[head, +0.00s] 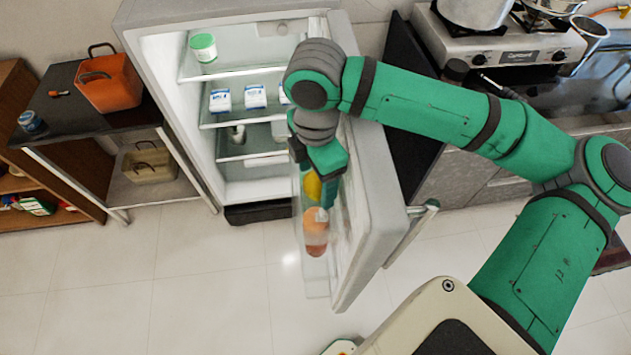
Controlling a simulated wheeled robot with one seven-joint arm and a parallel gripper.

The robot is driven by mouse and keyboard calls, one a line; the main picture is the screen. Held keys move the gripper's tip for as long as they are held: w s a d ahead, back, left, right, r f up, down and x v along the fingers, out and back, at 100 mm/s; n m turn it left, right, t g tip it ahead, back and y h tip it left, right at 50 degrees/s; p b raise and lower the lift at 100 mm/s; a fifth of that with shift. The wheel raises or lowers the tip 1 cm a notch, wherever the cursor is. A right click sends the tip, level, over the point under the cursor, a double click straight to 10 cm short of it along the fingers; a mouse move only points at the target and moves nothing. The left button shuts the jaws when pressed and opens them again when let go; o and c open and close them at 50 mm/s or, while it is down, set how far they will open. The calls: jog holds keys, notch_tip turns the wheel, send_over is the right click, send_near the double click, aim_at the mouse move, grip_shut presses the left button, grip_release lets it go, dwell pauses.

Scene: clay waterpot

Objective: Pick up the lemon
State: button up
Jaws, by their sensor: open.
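A yellow rounded thing, which looks like the lemon (312,187), is in the inner side of the open fridge door, partly hidden by my gripper. My gripper (323,196) is open and points down at the door's inner shelves, right beside the lemon in the picture. I cannot tell whether a finger touches it. An orange-red round thing (316,238) shows just below the lemon in the door.
The open fridge door (372,215) stands close to the right of my gripper. The fridge shelves hold a green-lidded tub (203,47) and several white-blue cartons (255,96). A dark table (70,110) with an orange basket (109,84) is left. The floor ahead is clear.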

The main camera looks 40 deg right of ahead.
jog(key=shift+f, duration=0.3)
jog(key=shift+c, duration=0.7)
jog(key=c, duration=1)
